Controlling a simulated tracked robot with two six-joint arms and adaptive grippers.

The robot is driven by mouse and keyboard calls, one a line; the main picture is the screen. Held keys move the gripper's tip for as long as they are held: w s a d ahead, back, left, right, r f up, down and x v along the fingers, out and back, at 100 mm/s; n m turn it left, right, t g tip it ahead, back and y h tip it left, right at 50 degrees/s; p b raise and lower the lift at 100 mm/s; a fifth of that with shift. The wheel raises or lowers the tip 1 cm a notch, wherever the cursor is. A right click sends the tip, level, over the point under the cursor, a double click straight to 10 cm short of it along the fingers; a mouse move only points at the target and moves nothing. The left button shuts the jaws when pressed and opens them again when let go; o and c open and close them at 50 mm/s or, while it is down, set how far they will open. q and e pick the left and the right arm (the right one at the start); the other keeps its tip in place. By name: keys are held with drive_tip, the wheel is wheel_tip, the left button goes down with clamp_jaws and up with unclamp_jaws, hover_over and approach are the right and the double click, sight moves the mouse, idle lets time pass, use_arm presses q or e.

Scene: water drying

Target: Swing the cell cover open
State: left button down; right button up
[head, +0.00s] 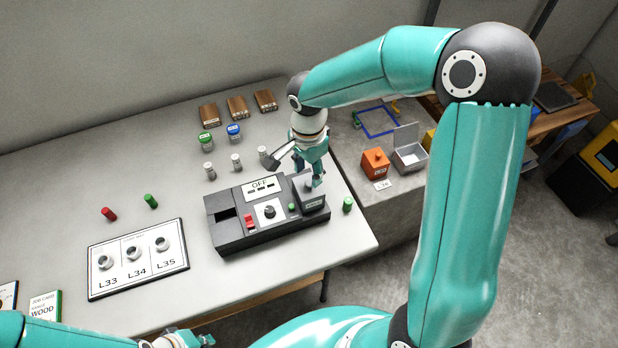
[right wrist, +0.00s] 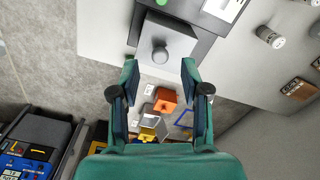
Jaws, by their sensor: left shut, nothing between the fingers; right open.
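The dark meter (head: 240,238) stands on the table with a display reading OFF, a red switch and a round dial. The grey cell cover (head: 308,202) is at its right end and looks shut. The cover also shows in the right wrist view (right wrist: 180,42), with a round knob (right wrist: 160,53) on it. My right gripper (head: 314,184) is over the cover, pointing down. In the right wrist view it is open (right wrist: 160,66), its fingertips on either side of the knob with gaps. My left gripper (head: 186,340) is shut and empty at the bottom edge, far from the meter.
A green cell (head: 347,204) stands just right of the meter. Several cells and wooden blocks (head: 238,107) stand behind it. A labelled board (head: 138,281) with L33, L34 and L35 lies left. An orange box (head: 375,164) and an open grey box (head: 410,158) are on the right.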

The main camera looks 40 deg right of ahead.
sight(309, 183)
drive_tip(key=shift+f, duration=2.2)
clamp_jaws()
drive_tip(key=shift+d, duration=0.1)
